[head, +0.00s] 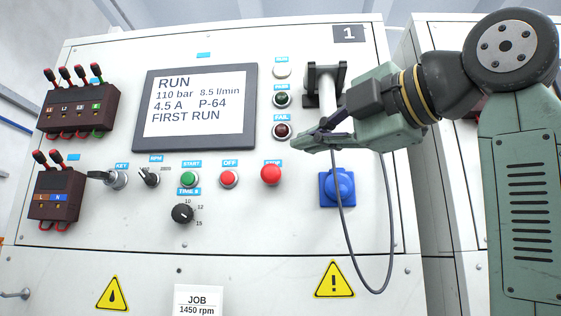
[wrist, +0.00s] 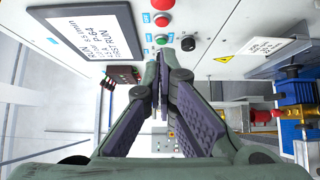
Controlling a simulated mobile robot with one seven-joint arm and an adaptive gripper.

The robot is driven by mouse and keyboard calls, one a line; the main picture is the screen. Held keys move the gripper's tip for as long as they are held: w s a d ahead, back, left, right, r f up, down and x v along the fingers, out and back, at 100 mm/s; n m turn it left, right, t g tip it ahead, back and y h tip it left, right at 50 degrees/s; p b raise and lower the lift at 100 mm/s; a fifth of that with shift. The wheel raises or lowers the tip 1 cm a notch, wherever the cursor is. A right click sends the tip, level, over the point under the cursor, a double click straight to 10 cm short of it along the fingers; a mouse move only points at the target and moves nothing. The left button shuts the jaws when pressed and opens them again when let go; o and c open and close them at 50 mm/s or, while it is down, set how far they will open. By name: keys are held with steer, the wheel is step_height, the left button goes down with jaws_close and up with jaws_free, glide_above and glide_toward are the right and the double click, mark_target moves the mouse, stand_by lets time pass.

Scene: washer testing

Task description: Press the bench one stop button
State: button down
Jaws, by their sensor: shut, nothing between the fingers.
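Bench one carries the number plate 1 (head: 348,34). Its stop button is the large red mushroom head (head: 271,174) under a mostly covered STOP label, right of the OFF button on the white panel. In the wrist view the stop button (wrist: 163,4) shows at the top edge, partly cut off. My gripper (head: 297,144) is shut and empty, in front of the panel, above and right of the stop button in the head view. The wrist view shows its fingers together (wrist: 162,58), apart from the buttons. The exact gap to the panel is hard to tell.
Left of stop are the red OFF button (head: 229,178), green START button (head: 189,179) and timer knob (head: 182,213). The screen (head: 198,105) reads RUN, FIRST RUN. A blue socket (head: 340,187) and a hanging cable loop (head: 388,250) lie below my gripper.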

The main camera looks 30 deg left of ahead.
steer(key=p, duration=0.3)
glide_toward(266, 169)
steer(key=s+a, duration=0.3)
steer(key=a, duration=0.2)
steer(key=shift+w+a+f+p, duration=0.1)
steer(key=shift+w+a+p, duration=0.2)
steer(key=shift+w, duration=0.6)
steer(key=shift+w+a+f+p, duration=0.1)
steer(key=shift+w+a+p, duration=0.1)
steer(key=shift+w+a, duration=0.45)
steer(key=shift+w+d, duration=0.2)
steer(key=shift+w, duration=0.1)
steer(key=shift+w+a+r, duration=0.1)
steer(key=shift+w+a, duration=0.05)
steer(key=shift+w, duration=0.3)
steer(key=shift+w+a+r, duration=0.1)
steer(key=shift+w+a, duration=0.05)
steer(key=shift+w, duration=0.3)
